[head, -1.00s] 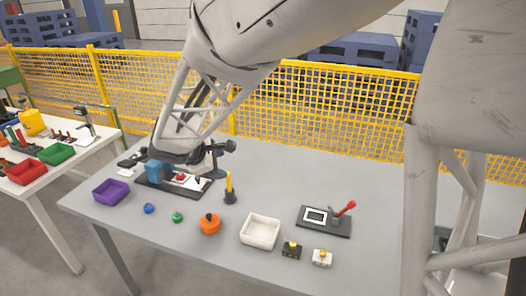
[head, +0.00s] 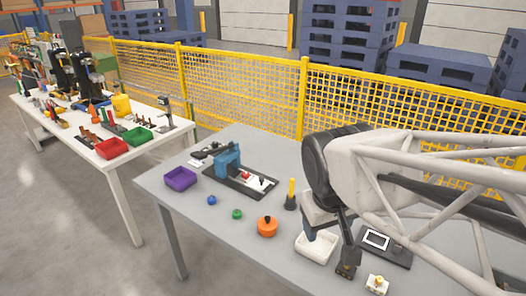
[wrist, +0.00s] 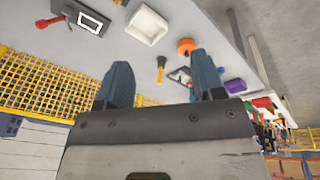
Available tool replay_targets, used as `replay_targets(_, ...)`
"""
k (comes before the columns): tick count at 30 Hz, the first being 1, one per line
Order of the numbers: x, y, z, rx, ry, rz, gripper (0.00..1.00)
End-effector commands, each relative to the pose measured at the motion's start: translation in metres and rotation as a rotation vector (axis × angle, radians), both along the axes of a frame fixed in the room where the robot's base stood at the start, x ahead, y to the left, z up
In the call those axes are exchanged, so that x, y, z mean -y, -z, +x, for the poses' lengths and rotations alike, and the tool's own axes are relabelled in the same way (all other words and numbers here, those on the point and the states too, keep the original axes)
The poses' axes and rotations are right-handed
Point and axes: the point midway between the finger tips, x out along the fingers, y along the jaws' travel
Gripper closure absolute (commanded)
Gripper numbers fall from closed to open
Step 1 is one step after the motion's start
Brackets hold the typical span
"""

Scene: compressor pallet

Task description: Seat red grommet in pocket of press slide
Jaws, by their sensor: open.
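The red grommet (head: 246,175) shows as a small red shape on the white part of the press slide (head: 262,184), in front of the blue press body (head: 228,161). I cannot tell whether it sits fully down in the pocket. My gripper (head: 328,238) is well to the right of the press, above the area of the white tray. In the wrist view my gripper (wrist: 164,88) has its two blue fingers wide apart with nothing held between them. The press is partly hidden behind the right finger there.
A white tray (head: 316,247), a dark block (head: 346,270) and a white block (head: 377,284) lie near my gripper. A black fixture (head: 399,252) is right.

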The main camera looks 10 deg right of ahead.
Motion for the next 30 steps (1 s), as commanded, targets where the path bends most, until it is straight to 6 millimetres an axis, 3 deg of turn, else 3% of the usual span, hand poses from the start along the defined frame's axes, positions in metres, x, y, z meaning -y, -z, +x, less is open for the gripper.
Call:
replay_targets(3,-0.004,-0.001,-0.017,0.024,0.062,0.062,0.38)
replay_targets(8,-0.008,-0.001,-0.027,0.038,0.103,0.104,0.38)
replay_targets(30,-0.008,0.000,-0.028,0.039,0.107,0.109,0.38)
